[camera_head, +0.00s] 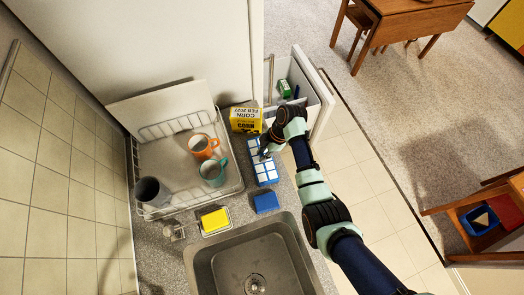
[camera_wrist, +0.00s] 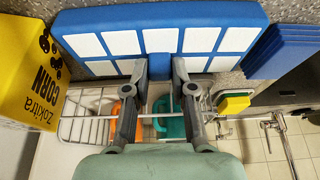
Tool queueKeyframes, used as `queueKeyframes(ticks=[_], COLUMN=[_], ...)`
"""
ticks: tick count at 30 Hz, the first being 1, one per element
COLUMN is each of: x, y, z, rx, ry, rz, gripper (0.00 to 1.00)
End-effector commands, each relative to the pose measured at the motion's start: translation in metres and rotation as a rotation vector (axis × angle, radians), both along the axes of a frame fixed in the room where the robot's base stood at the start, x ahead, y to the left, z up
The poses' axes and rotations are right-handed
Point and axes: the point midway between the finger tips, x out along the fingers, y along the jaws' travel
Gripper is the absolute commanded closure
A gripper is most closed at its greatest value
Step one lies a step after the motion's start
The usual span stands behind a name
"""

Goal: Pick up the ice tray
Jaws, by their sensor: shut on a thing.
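The ice tray (camera_head: 266,172) is blue with two rows of white cells. It shows above the counter beside the dish rack, and my arm hides part of it. In the wrist view the tray (camera_wrist: 228,38) spans the top of the picture, cells facing the camera. My gripper (camera_head: 264,150) is at the tray's far part. In the wrist view the two fingers of my gripper (camera_wrist: 160,68) meet the tray's near edge at its middle and are shut on it. I cannot tell whether the tray is clear of the counter.
A dish rack (camera_head: 237,190) with an orange mug (camera_head: 203,146) and a teal mug (camera_head: 213,172) stands left. A yellow corn box (camera_head: 246,119) is just behind. A drawer (camera_head: 310,100) stands open.

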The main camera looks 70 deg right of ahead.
Motion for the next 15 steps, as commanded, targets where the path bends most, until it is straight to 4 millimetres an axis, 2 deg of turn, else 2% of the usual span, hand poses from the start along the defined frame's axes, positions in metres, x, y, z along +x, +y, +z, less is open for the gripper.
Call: queueKeyframes(ticks=[10, 15], x=[0.000, 0.001], y=[-0.001, -0.001], z=[0.003, 0.023], rx=[-0.002, -0.004], ry=[-0.001, -0.003], rz=[0.000, 0.000], gripper=[1.00, 1.00])
